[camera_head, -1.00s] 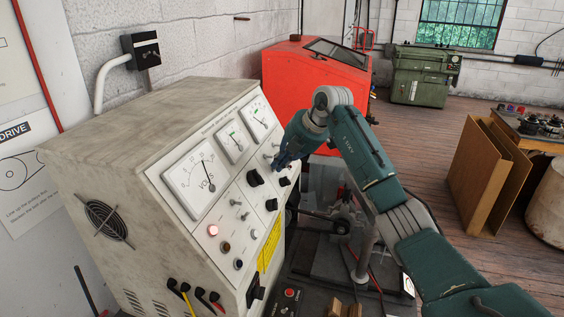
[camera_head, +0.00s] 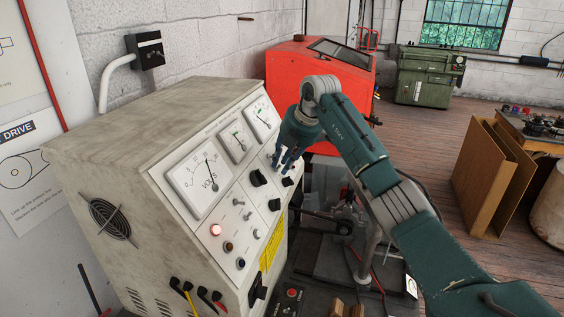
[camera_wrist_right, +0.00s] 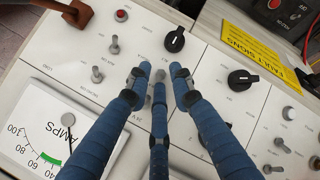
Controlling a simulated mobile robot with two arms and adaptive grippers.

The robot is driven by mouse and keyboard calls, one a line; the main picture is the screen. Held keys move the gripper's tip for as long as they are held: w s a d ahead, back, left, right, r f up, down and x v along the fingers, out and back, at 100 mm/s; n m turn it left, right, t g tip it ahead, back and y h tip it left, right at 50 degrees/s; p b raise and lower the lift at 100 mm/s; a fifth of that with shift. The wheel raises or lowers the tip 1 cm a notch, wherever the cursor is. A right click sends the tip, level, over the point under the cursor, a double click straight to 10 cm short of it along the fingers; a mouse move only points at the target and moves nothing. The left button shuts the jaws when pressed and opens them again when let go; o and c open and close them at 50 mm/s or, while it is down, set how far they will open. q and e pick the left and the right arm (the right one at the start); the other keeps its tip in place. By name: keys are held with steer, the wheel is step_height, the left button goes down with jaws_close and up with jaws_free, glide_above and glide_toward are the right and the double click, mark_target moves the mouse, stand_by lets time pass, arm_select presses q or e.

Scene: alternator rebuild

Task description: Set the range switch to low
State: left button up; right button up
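The grey test bench's sloped white panel (camera_head: 226,222) carries several toggles and black knobs. I cannot read which control is the range switch. My right gripper (camera_head: 286,164), with three blue fingers, hangs at the panel's upper right. In the right wrist view the gripper (camera_wrist_right: 159,77) has its fingertips apart, around a small metal toggle (camera_wrist_right: 160,75) partly hidden by them. I cannot tell whether they touch it. Another toggle (camera_wrist_right: 97,75) stands to the left. One black knob (camera_wrist_right: 175,40) is above the fingertips, another knob (camera_wrist_right: 241,80) to the right. My left gripper is out of view.
Gauges (camera_head: 198,182) fill the panel's upper edge. A yellow label (camera_head: 271,250) is at the panel's right edge. A red machine (camera_head: 318,75) stands behind my right arm. Open wooden floor lies to the right.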

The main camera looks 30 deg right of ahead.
steer(key=shift+r, duration=0.1)
steer(key=shift+r, duration=0.45)
steer(key=v, duration=0.7)
steer(key=shift+s, duration=0.2)
steer(key=shift+d, duration=0.1)
